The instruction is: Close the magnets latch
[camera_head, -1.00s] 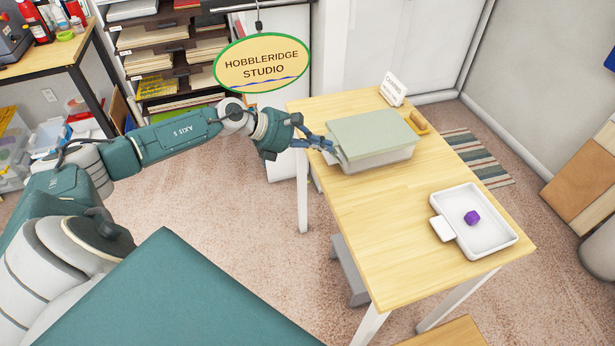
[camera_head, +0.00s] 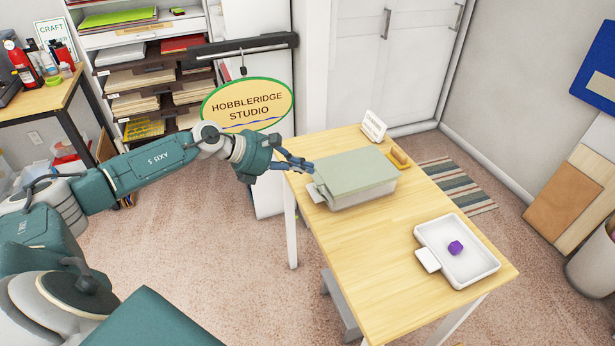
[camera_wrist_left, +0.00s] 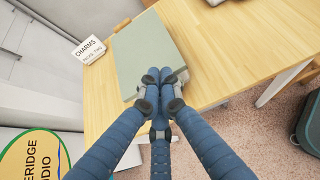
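A box with a flat grey-green lid (camera_head: 355,172) and a pale body (camera_head: 368,195) stands on the wooden table; the lid lies on top. A small pale tab (camera_head: 316,193) sticks out at its left end; I take it as the magnets latch but cannot tell its state. My left gripper (camera_head: 308,166) is at the box's left end, by the lid's back left corner. In the wrist view the blue fingers (camera_wrist_left: 166,78) are bunched together at the lid's near edge. I see nothing held between them; contact is unclear. My right gripper is not in view.
A white tray (camera_head: 484,274) with a purple cube (camera_head: 455,248) lies at the table's front right. A "CHARMS" sign (camera_head: 374,127) and a tan object (camera_head: 399,155) stand behind the box. The table (camera_head: 375,265) in front of the box is clear.

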